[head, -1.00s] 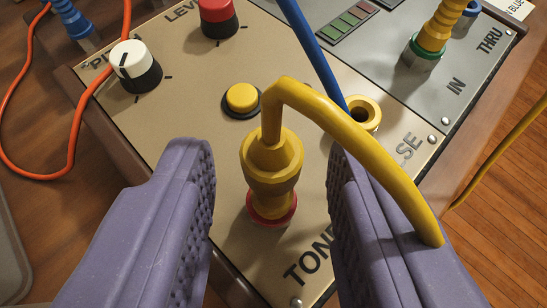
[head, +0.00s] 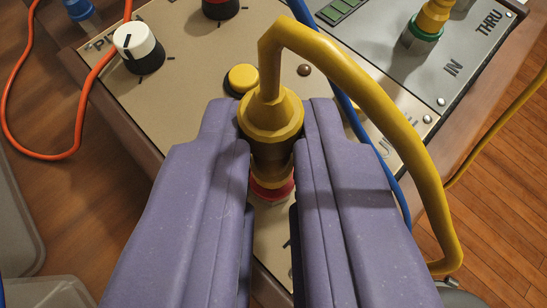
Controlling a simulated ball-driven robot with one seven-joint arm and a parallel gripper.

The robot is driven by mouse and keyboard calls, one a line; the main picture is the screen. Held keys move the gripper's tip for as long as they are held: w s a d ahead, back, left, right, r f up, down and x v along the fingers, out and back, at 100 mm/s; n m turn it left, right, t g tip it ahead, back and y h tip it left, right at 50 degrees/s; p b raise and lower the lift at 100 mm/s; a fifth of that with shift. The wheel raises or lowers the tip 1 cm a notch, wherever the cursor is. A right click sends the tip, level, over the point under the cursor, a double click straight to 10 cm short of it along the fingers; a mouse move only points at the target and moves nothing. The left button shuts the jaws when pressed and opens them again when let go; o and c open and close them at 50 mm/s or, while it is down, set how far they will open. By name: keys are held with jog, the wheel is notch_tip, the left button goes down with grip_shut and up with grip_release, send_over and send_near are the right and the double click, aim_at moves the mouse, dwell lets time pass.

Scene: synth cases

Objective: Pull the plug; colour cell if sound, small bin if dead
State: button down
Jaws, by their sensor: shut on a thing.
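The yellow plug (head: 270,118) stands upright between the purple pads of my gripper (head: 272,140), which is shut on it. A red ring (head: 270,189) shows below the plug on the tan panel (head: 190,105). The plug's lower end appears to meet the ring; the pads partly hide this spot and the label there. The plug's thick yellow cable (head: 375,95) rises from its top, arches right and drops past the right finger.
A yellow button (head: 242,78) and a small brown dome (head: 305,70) sit just behind the plug. A white-topped knob (head: 134,40) is at left. Another yellow plug in a green ring (head: 421,38) is on the grey panel. Grey tray edges (head: 50,292) show at lower left.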

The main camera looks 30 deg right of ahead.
jog(key=shift+r+p, duration=1.4)
jog(key=shift+r, duration=0.15)
